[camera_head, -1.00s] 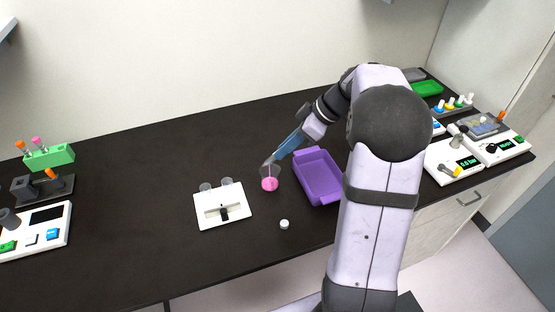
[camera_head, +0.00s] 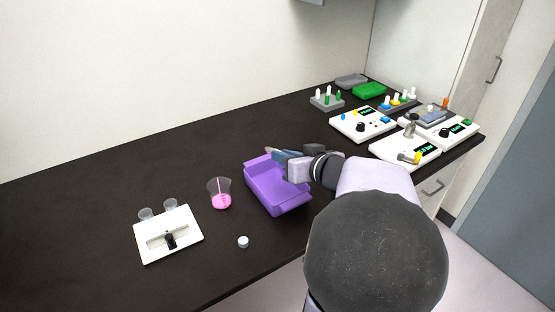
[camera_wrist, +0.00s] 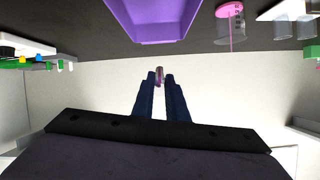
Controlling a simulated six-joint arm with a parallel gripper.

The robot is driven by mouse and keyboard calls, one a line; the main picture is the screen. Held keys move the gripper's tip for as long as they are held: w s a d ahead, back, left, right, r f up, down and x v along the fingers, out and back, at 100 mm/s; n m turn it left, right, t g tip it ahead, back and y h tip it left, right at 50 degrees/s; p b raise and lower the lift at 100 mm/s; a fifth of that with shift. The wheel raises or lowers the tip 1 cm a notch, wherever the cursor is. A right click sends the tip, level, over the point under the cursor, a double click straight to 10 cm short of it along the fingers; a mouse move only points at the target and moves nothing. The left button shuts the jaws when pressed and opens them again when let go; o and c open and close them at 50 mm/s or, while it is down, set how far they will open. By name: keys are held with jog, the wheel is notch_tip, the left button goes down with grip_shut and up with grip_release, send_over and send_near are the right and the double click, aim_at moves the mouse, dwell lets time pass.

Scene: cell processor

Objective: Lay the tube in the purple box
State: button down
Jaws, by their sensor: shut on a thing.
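The purple box (camera_head: 278,200) stands on the dark bench, open at the top; its near edge shows in the wrist view (camera_wrist: 152,35). My gripper (camera_head: 272,152) is above the back part of the box and covers some of it. In the wrist view my gripper (camera_wrist: 160,82) is shut on a small, narrow tube (camera_wrist: 159,76) with a pinkish tint. The tube appears end-on between the fingertips, apart from the box. In the head view the tube is too small to tell from the fingertips.
Left of the box stands a clear beaker (camera_head: 220,194) with pink liquid and a thin stick. A small white cap (camera_head: 243,241) lies in front. A white stand (camera_head: 168,235) with two clear cups is further left. Instruments and racks fill the back right.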

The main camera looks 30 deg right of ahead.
aim_at(299, 203)
jog(key=shift+f, duration=0.1)
notch_tip(299, 203, down, 7)
jog(key=b, duration=0.3)
notch_tip(299, 203, down, 2)
jog(key=b, duration=0.4)
jog(key=shift+f, duration=0.15)
jog(key=shift+b, duration=0.3)
jog(key=c, duration=1.7)
grip_release()
jog(key=shift+o, duration=0.2)
jog(key=shift+s, duration=0.1)
jog(key=shift+b+v, duration=0.35)
jog(key=shift+v, duration=3.2)
